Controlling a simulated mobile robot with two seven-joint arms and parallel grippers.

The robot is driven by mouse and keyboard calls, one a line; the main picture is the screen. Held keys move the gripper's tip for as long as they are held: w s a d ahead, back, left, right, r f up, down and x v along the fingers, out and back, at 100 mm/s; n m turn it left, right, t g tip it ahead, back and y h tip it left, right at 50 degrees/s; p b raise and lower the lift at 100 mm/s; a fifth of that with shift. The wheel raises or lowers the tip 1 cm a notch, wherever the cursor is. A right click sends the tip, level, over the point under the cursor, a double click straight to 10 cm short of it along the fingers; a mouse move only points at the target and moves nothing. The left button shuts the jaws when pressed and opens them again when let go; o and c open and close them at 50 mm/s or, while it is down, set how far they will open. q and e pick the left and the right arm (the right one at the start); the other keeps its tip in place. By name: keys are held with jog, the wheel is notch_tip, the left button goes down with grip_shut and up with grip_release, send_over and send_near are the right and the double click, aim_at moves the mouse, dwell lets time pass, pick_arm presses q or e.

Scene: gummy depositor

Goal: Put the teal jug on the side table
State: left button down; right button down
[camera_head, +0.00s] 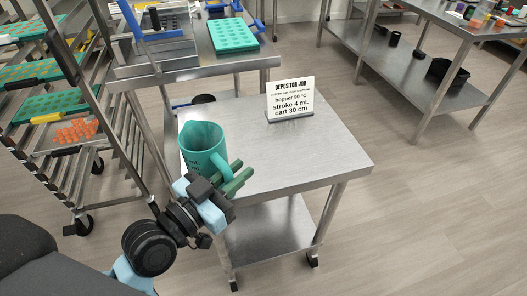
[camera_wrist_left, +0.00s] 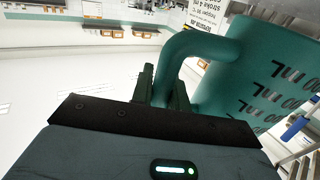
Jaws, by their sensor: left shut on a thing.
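The teal jug (camera_head: 201,142) is upright at the left side of the steel side table (camera_head: 310,150) in the head view. I cannot tell whether its base touches the tabletop. My left gripper (camera_head: 238,178) is at the jug's handle, with its green fingers shut on it. In the left wrist view the jug (camera_wrist_left: 270,80) fills the right side, with mL markings on its wall, and its handle runs down between the fingers (camera_wrist_left: 163,88). My right gripper is in neither view.
A white sign card (camera_head: 291,98) stands at the back of the side table. The table's middle and right are clear. A tray rack (camera_head: 75,150) stands at the left, a bench with a green mould tray (camera_head: 232,35) behind, and another steel table (camera_head: 440,75) at the right.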

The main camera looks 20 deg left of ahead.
pick_arm(q)
jog(key=shift+w+d+f+b, duration=0.1)
jog(key=shift+w+d+f, duration=0.45)
jog(key=shift+w, duration=1.1)
jog(key=shift+w+d+f+b, duration=0.15)
jog(key=shift+w+f, duration=0.85)
jog(key=shift+w, duration=0.7)
jog(key=shift+w+d+f+b, duration=0.1)
jog(key=shift+w+d+f, duration=0.45)
jog(key=shift+w, duration=1.1)
jog(key=shift+a+f, duration=0.15)
jog(key=shift+a, duration=0.05)
jog(key=shift+f, duration=0.15)
jog(key=c, duration=1.4)
grip_release()
jog(key=shift+o, duration=0.2)
